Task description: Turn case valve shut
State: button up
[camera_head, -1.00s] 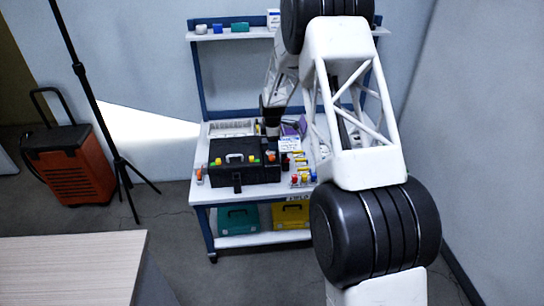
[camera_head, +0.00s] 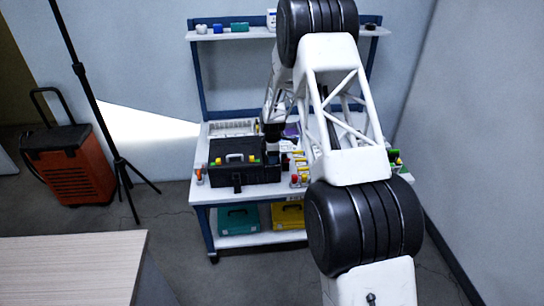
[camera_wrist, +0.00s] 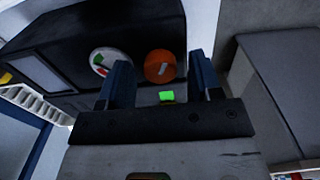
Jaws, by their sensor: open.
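The black case (camera_head: 236,174) stands on the white bench in the head view and fills the upper left of the wrist view (camera_wrist: 75,38). On its face in the wrist view are an orange round valve knob (camera_wrist: 159,66) with a grey handle bar, and a white dial (camera_wrist: 101,62) with red and green marks to its left. My gripper (camera_wrist: 160,60) is open; its two blue fingers appear on either side of the knob, the left one partly over the dial. I cannot tell whether they touch the knob. In the head view my gripper (camera_head: 272,132) is at the case's right rear, its fingers hidden.
Small coloured items (camera_head: 299,172) stand right of the case, and a white rack (camera_head: 231,127) lies behind it. A teal box (camera_head: 238,220) and a yellow box (camera_head: 288,215) sit on the lower shelf. A tripod (camera_head: 120,165) stands left of the bench.

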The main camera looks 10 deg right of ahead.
jog(key=c, duration=0.9)
jog(key=shift+f+m, duration=0.1)
jog(key=shift+m, duration=0.4)
jog(key=m, duration=1)
jog(key=shift+m, duration=0.3)
jog(key=m, duration=1.1)
